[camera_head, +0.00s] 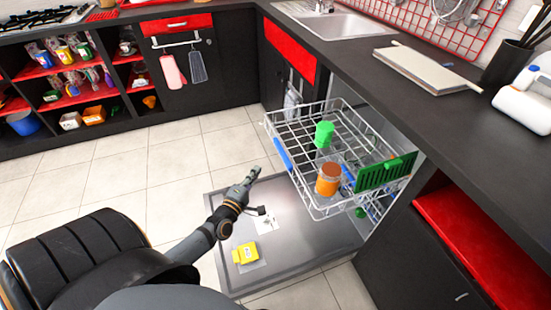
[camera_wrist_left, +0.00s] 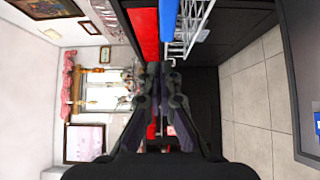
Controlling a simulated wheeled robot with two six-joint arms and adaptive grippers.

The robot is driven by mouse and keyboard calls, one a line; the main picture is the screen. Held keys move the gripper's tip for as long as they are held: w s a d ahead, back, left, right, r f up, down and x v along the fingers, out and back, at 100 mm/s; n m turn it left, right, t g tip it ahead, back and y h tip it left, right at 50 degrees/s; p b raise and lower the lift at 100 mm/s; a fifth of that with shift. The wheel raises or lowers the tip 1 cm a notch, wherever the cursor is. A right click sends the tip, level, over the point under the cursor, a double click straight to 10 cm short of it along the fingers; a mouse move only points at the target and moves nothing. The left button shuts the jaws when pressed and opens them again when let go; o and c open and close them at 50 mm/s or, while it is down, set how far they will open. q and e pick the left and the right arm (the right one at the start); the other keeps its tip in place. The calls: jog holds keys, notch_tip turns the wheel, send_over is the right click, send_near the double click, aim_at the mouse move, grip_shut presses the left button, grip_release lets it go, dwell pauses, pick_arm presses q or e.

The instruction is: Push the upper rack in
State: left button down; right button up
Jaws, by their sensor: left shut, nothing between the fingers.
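The upper rack (camera_head: 298,128) is a white wire dishwasher rack, pulled out over the open door (camera_head: 310,232). It holds a green-capped clear container (camera_head: 324,134), an orange jar (camera_head: 328,181) and a green slotted piece (camera_head: 385,173). A blue strip (camera_head: 283,153) runs on its front edge. My left gripper (camera_head: 254,172) is shut and empty, just left of the rack's front and apart from it in the head view. In the left wrist view the gripper (camera_wrist_left: 160,70) shows closed fingertips, with the rack's wires (camera_wrist_left: 196,25) close by. My right gripper is not in view.
The dark countertop (camera_head: 360,75) runs above the dishwasher on the right, with a sink (camera_head: 335,25) at the back. A yellow box (camera_head: 246,253) lies on the lowered door. Tiled floor (camera_head: 110,170) is clear on the left.

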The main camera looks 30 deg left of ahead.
aim_at(279, 150)
pick_arm(q)
jog(key=w, duration=0.6)
jog(key=w+d+b, duration=0.1)
jog(key=w, duration=0.2)
jog(key=shift+w+f, duration=0.1)
jog(key=shift+w, duration=0.05)
jog(key=shift+w+d, duration=0.35)
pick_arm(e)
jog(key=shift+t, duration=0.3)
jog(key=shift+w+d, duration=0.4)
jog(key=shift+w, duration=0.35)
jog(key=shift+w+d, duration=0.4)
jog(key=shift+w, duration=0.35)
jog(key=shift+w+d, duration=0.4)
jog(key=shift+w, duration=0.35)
